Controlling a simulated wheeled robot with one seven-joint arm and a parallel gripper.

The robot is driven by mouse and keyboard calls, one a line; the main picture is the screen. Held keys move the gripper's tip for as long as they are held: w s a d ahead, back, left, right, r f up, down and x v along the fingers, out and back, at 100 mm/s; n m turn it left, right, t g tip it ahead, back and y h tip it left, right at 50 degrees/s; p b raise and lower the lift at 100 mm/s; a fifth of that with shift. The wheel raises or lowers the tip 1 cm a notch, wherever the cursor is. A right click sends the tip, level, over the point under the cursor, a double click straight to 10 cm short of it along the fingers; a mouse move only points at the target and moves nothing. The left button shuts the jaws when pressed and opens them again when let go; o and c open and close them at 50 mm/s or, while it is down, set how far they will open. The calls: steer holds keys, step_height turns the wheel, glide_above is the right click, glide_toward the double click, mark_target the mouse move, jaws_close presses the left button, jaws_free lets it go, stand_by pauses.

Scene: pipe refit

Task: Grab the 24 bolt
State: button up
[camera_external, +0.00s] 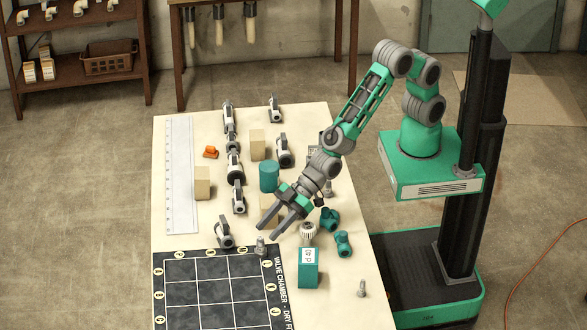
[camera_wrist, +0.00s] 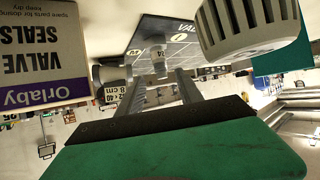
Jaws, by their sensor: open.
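A grey bolt (camera_external: 261,245) stands upright by the top edge of the black grid board (camera_external: 205,253). In the wrist view the bolt (camera_wrist: 158,44) shows a small tag that seems to read 24. My gripper (camera_external: 270,230) is open and empty, its fingers pointing at the bolt. In the wrist view the bolt lies beyond and roughly between the fingertips (camera_wrist: 159,80), apart from them. Another bolt (camera_external: 362,289) stands at the table's right front, and one more (camera_external: 327,189) is near my arm.
A Valve Seals box (camera_wrist: 40,55) is close on the left in the wrist view. A ribbed grey-white knob (camera_wrist: 250,22) is close on the right, near a teal box (camera_external: 308,270). A labelled pipe fitting (camera_external: 225,236) stands left of the bolt. The grid is empty.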

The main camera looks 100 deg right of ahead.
mark_target(259, 241)
steer(key=p+x, duration=0.1)
steer(key=x, duration=0.7)
steer(key=shift+s+a, duration=0.1)
steer(key=shift+r, duration=0.1)
steer(key=shift+c, duration=0.2)
jaws_close()
stand_by(0.9)
